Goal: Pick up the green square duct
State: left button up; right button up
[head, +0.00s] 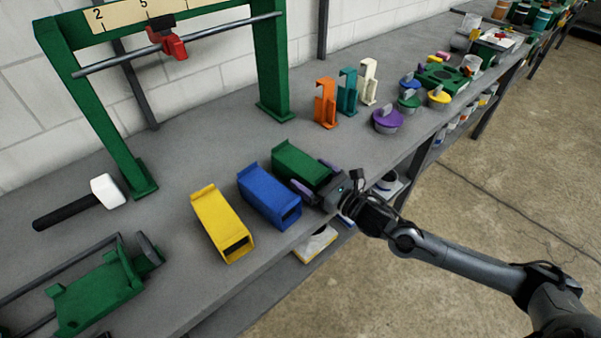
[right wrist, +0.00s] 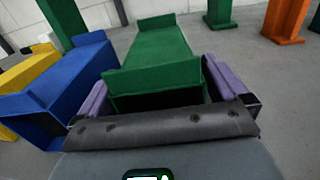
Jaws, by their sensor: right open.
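The green square duct (head: 297,164) lies on the grey bench beside the blue duct. In the right wrist view the green duct (right wrist: 155,58) runs straight away from the camera, its near end between the fingers. My right gripper (head: 317,180) is open, with one purple finger on each side of the duct's near end. In the right wrist view a small gap shows at the right finger; whether the left finger touches the duct I cannot tell. Part of the duct's near end is hidden behind the gripper. My left gripper is not in view.
The blue duct (head: 268,197) stands close on the left, then the yellow duct (head: 221,224). Orange (head: 325,103), teal (head: 347,92) and white (head: 369,82) brackets stand behind on the right. A green frame (head: 270,60) rises at the back. The bench's front edge is close to the gripper.

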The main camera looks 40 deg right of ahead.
jog(key=shift+w, duration=0.55)
jog(key=c, duration=1.1)
jog(key=shift+r, duration=0.2)
